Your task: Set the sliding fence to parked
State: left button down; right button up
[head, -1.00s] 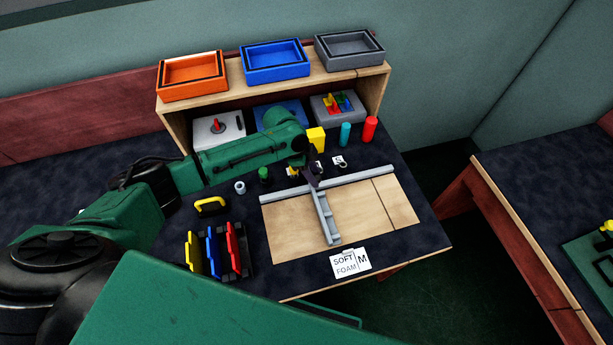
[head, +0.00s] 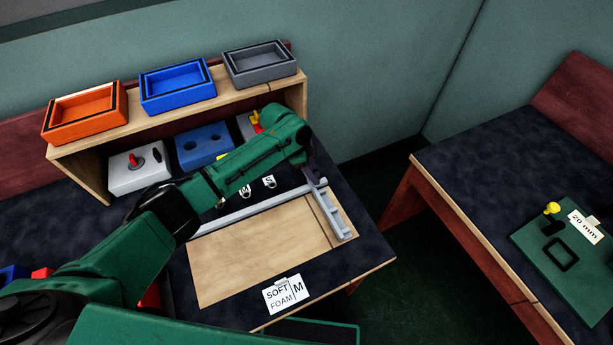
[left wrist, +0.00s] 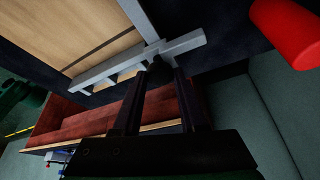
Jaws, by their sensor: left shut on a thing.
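The sliding fence (head: 337,212) is a grey ribbed bar lying across the wooden board (head: 250,255) near its right end, just right of the board's dark cross line. It meets the long grey rail (head: 250,208) at the board's back edge. My left gripper (head: 314,178) is at the fence's back end, shut on its small dark handle; the arm partly hides this in the head view. In the left wrist view the fingers (left wrist: 160,75) close around the dark handle beside the fence (left wrist: 185,45). My right gripper is not in view.
A shelf with orange (head: 85,112), blue (head: 178,86) and grey (head: 260,64) trays stands behind. A red cylinder (left wrist: 285,35) is near my gripper. A second table (head: 470,215) stands right, across a gap.

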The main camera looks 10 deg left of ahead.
pick_arm(q)
jog(key=shift+w+d+r, duration=0.1)
jog(key=shift+d+r, duration=0.1)
jog(key=c, duration=0.9)
grip_release()
jog(key=o, duration=0.4)
jog(key=shift+o, duration=0.2)
jog(key=shift+d+f, duration=0.1)
jog(key=shift+f, duration=0.05)
jog(key=shift+a+r, duration=0.3)
jog(key=shift+r, duration=0.1)
jog(key=w+b+v, duration=0.1)
jog(key=v, duration=1.2)
jog(key=shift+s+r, duration=0.35)
jog(key=shift+s, duration=0.1)
jog(key=shift+f, duration=0.1)
